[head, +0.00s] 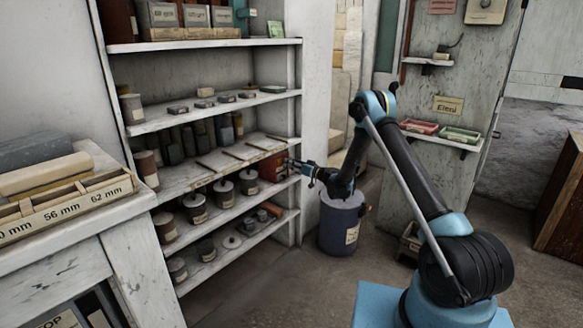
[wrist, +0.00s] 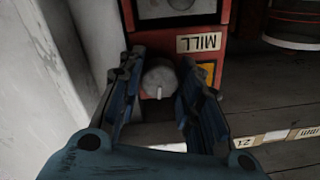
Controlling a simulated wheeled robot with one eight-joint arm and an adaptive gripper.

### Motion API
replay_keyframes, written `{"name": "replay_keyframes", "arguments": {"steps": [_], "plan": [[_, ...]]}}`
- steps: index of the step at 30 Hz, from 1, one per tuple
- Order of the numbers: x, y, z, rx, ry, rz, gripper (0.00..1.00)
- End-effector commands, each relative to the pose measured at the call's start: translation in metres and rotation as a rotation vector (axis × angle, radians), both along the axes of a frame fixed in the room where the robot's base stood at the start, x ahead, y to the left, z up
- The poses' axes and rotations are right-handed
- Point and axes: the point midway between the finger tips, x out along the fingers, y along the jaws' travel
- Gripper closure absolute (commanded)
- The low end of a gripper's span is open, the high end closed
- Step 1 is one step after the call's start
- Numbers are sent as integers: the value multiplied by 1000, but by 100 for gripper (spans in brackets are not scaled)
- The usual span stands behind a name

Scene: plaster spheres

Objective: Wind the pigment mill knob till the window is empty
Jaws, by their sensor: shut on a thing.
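The red pigment mill (head: 271,167) sits at the right end of a middle shelf, with my gripper (head: 293,166) at its front. In the wrist view the mill's red front (wrist: 208,48) carries an upside-down "MILL" label (wrist: 199,43). The round grey knob (wrist: 160,76) is between the two fingers of my gripper (wrist: 158,82), which is shut on it. A white mark on the knob points toward the bottom of the picture. The mill's window (wrist: 168,8) is cut off at the top edge, so its contents cannot be fully told.
Lidded pots (head: 223,192) and small blocks fill the shelves (head: 215,103) to the left of my gripper. A grey drum (head: 341,222) stands on the floor below my arm. In the wrist view a white upright (wrist: 62,60) is close on the left.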

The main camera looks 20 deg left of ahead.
Motion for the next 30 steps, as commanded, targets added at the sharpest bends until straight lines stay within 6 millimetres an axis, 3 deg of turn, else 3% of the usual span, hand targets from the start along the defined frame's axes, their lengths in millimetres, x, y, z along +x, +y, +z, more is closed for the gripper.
{"name": "replay_keyframes", "arguments": {"steps": [30], "plan": [[3, -4, -1, 367, 876, -10, 91]]}}
